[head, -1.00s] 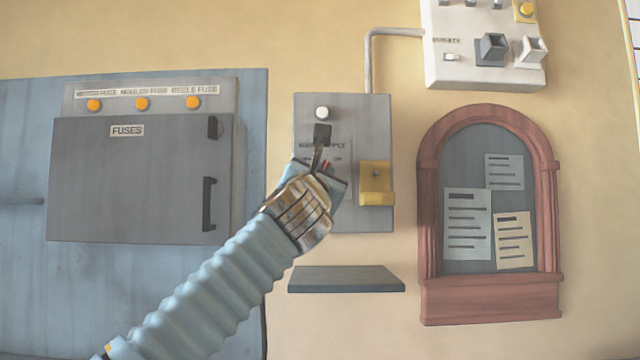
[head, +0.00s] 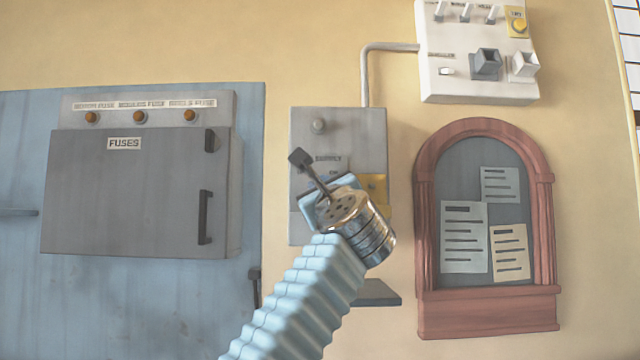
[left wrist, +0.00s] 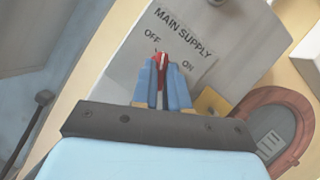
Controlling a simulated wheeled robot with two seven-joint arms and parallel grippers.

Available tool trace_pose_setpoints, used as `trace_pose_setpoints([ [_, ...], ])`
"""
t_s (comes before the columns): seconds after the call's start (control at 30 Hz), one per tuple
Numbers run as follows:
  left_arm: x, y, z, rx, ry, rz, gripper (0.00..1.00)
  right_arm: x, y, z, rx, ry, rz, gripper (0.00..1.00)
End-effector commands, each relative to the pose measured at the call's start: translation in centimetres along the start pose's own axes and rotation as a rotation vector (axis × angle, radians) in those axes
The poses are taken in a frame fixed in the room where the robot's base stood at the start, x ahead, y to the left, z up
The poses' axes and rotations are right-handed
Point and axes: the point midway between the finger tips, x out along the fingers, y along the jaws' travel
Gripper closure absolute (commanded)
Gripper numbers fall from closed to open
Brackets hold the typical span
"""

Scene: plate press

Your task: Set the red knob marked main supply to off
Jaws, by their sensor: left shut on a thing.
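The red knob (left wrist: 159,59) sits on the grey main supply box (head: 298,128), in the left wrist view under the printed MAIN SUPPLY, OFF and ON. My left gripper (left wrist: 161,80) is shut on it, with a blue finger on either side. The knob's visible end points up toward the OFF print, with ON to its right. In the head view my left wrist hides the knob and fingertips. The round lamp (head: 318,125) on the box is dull grey. My right gripper is not in view.
A yellow block (head: 374,187) sticks out at the box's right, close to my wrist. A dark shelf (head: 380,294) is below. The fuse cabinet (head: 125,195), with dull brown lamps, is left. A white switch unit (head: 455,88) is above right, and an arched notice board (head: 485,297) right.

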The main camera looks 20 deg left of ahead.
Motion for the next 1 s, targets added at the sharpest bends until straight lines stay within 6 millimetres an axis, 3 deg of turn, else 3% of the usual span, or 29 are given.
trace_pose_setpoints([
  [0.4,0.1,-0.3,0.1,-0.23,0.001,0.095,1.0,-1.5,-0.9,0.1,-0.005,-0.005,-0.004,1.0],
  [1.0,0.0,-0.2,0.1,-0.288,0.0,0.119,1.0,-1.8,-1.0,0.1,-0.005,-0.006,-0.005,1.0],
])
